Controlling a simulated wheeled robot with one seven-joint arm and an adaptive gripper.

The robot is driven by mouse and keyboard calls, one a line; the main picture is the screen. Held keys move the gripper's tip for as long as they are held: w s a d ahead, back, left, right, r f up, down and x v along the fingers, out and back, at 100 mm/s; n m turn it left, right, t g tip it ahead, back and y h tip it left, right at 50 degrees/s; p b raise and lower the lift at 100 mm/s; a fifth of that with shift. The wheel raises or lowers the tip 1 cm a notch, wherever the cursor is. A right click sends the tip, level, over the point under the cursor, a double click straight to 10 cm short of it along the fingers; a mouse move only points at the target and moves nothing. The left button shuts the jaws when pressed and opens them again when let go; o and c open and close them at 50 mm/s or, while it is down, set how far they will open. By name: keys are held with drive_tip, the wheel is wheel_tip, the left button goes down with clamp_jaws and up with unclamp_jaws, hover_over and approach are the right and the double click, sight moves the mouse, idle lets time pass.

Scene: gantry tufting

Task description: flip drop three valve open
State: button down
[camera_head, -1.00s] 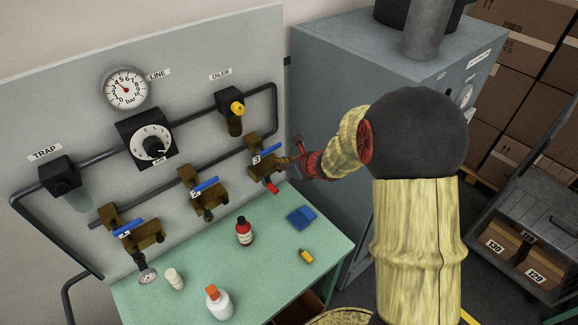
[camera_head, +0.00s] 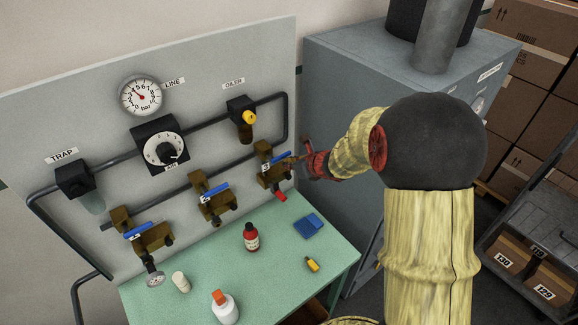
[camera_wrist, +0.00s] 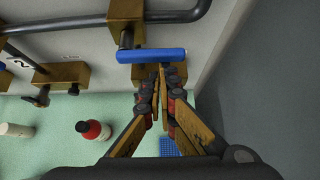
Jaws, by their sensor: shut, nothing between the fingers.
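Drop three's valve (camera_head: 268,172) is a brass body at the right end of the lower pipe, with a blue lever (camera_head: 280,158). The lever slants up to the right in the head view, much like the levers of valve one (camera_head: 142,230) and valve two (camera_head: 215,191). In the wrist view the blue lever (camera_wrist: 150,55) lies nearly level across the brass body. My gripper (camera_head: 297,162) is at the lever's right end. In the wrist view its closed fingertips (camera_wrist: 160,70) are just below the lever's right part, empty; whether they touch it is unclear.
A grey cabinet (camera_head: 345,95) stands right of the panel. On the green bench (camera_head: 200,270) are a red bottle (camera_head: 251,238), a white bottle (camera_head: 224,308), a pale cylinder (camera_head: 181,282), a blue pad (camera_head: 308,226) and a yellow item (camera_head: 312,264). The upper pipe (camera_wrist: 180,14) passes above valve three.

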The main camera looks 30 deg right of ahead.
sight(283, 156)
drive_tip(key=shift+r+n+h+b, duration=0.1)
drive_tip(key=shift+n+h+b, duration=0.35)
drive_tip(key=shift+b, duration=1.55)
drive_tip(key=r+n+t+h+b, duration=0.1)
drive_tip(key=h+b, duration=0.1)
drive_tip(key=b, duration=0.5)
drive_tip(key=r+n+t+h+b, duration=0.1)
drive_tip(key=n+h+b, duration=0.1)
drive_tip(key=b, duration=0.5)
drive_tip(key=r+n+t+h+b, duration=0.1)
drive_tip(key=n+h+b, duration=0.1)
drive_tip(key=b, duration=0.4)
drive_tip(key=shift+a+b, duration=0.3)
drive_tip(key=shift+b, duration=0.1)
drive_tip(key=shift+s+a+r+n+t+h+b, duration=0.1)
drive_tip(key=shift+a+r+n+t+h+b, duration=0.15)
drive_tip(key=shift+a+r+n+h+b, duration=0.25)
drive_tip(key=shift+s+a+r+n+t+h+b, duration=0.1)
drive_tip(key=shift+a+r+n+t+h+b, duration=0.2)
drive_tip(key=shift+r, duration=0.4)
drive_tip(key=shift+a, duration=0.1)
